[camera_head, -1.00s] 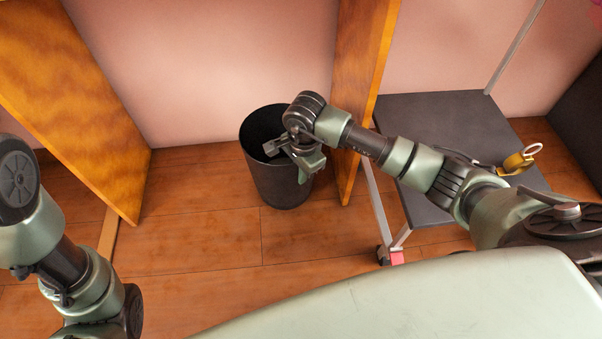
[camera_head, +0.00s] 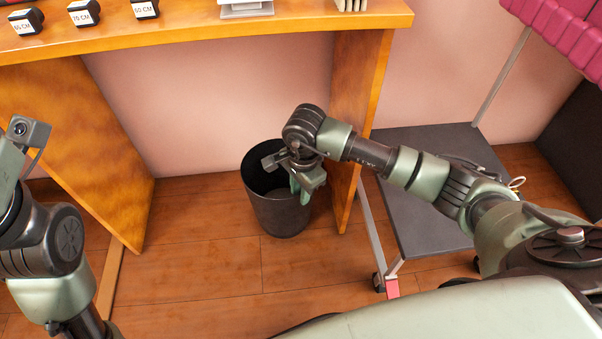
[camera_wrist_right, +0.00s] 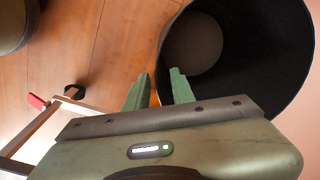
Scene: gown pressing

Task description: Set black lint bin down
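The black lint bin (camera_head: 278,214) stands upright on the wood floor under the desk, near its right side panel. It looks empty inside, and its dark opening fills the upper right of the right wrist view (camera_wrist_right: 262,70). My right gripper (camera_head: 308,184) is at the bin's right rim. In the right wrist view its two green fingers (camera_wrist_right: 159,80) are apart with a gap between them. One finger is over the floor side and the other over the bin's opening, with the rim between them. My left arm is at the left edge; its fingers are not visible.
The wooden desk (camera_head: 300,30) has side panels left and right of the bin, and several labelled black blocks (camera_head: 85,12) on top. A wheeled rack with a dark shelf (camera_head: 430,200) stands to the right. Floor in front of the bin is clear.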

